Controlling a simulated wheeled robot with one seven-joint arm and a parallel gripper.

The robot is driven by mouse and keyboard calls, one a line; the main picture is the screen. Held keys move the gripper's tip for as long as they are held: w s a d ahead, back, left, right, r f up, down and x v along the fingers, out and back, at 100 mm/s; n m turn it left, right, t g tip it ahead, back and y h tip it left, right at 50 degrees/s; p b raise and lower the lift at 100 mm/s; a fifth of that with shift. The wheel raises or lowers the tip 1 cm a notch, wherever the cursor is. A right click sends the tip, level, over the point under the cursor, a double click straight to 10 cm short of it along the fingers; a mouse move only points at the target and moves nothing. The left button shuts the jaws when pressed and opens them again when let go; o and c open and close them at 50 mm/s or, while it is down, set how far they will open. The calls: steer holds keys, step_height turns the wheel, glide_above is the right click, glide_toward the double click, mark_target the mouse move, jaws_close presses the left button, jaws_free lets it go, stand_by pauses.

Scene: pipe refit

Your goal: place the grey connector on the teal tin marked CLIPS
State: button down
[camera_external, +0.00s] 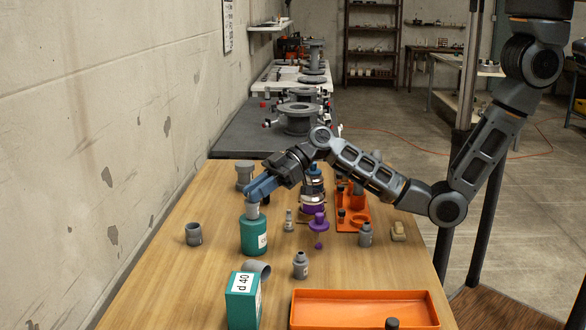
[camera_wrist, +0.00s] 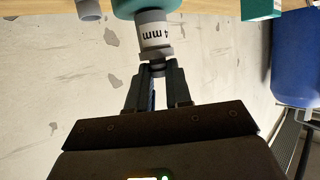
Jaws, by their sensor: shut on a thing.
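My gripper (camera_external: 256,192) is shut on the grey connector (camera_external: 252,210), which hangs upright below the fingers at the top of the teal tin (camera_external: 253,238). In the wrist view my gripper (camera_wrist: 157,82) pinches the narrow end of the connector (camera_wrist: 152,18), whose white band reads "4 mm" upside down. The teal tin (camera_wrist: 125,7) shows behind and around its wide end. The connector's lower end meets the tin's top in the picture; I cannot tell whether it rests there or hovers slightly. The tin's label is too small to read.
Grey fittings stand left (camera_external: 193,235) and in front (camera_external: 300,265) of the tin. A teal box marked "d 40" (camera_external: 243,300) and an orange tray (camera_external: 365,296) are nearer. A purple part (camera_external: 318,226) and an orange rack (camera_external: 354,212) stand to the right.

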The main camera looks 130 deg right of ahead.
steer(key=shift+f, duration=0.1)
steer(key=shift+f, duration=0.1)
steer(key=c, duration=1)
jaws_free()
steer(key=shift+c, duration=0.2)
steer(key=shift+s+r, duration=0.1)
steer(key=shift+r, duration=0.15)
steer(key=d+v, duration=0.1)
steer(key=v, duration=1)
steer(key=shift+s+a+b, duration=0.3)
steer(key=shift+s+a, duration=0.1)
steer(key=shift+a, duration=0.1)
